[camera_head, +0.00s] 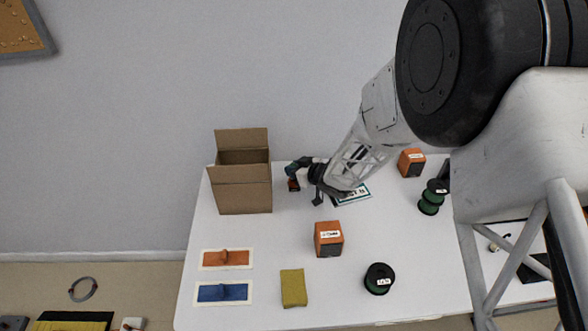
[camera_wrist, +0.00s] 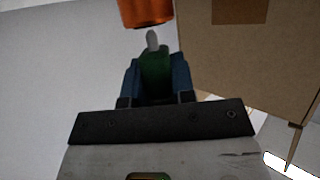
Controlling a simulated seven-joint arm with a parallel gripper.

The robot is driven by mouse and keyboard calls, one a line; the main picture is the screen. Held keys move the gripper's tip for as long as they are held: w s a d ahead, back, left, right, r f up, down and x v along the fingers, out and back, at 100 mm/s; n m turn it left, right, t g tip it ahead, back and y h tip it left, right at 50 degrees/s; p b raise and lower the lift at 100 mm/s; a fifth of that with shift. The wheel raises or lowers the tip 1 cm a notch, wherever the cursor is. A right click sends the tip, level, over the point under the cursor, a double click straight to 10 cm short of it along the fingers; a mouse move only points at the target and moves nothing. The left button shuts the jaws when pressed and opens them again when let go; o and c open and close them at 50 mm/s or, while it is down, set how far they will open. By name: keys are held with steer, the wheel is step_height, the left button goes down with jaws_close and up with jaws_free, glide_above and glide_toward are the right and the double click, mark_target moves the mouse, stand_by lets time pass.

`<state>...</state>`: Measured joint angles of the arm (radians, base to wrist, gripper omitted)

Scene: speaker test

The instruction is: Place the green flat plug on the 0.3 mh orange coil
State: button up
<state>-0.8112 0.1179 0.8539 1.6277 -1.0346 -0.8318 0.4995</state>
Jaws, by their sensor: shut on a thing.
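My gripper (camera_wrist: 152,75) has blue fingers and is shut on a green plug (camera_wrist: 155,66) with a pale grey tip. In the head view my gripper (camera_head: 294,171) is just right of the cardboard box, low over the table's back part. An orange object (camera_wrist: 147,12) lies just beyond the plug's tip in the wrist view; it appears as a small orange patch (camera_head: 293,184) below my gripper in the head view. I cannot tell whether the plug touches it. An orange block with a white label (camera_head: 328,238) stands mid-table, and another (camera_head: 411,163) stands at the back right. Their labels are unreadable.
The open cardboard box (camera_head: 243,190) stands close beside my gripper and fills the right of the wrist view (camera_wrist: 250,75). Green spools stand at right (camera_head: 432,197) and front (camera_head: 379,279). Orange (camera_head: 225,258) and blue (camera_head: 222,292) pads and a yellow-green block (camera_head: 293,288) lie in front.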

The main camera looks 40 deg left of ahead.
steer(key=shift+f, duration=0.1)
steer(key=o, duration=0.9)
steer(key=shift+d+r, duration=0.35)
steer(key=shift+d, duration=0.05)
steer(key=v, duration=1.1)
steer(key=shift+d, duration=0.1)
stand_by(0.3)
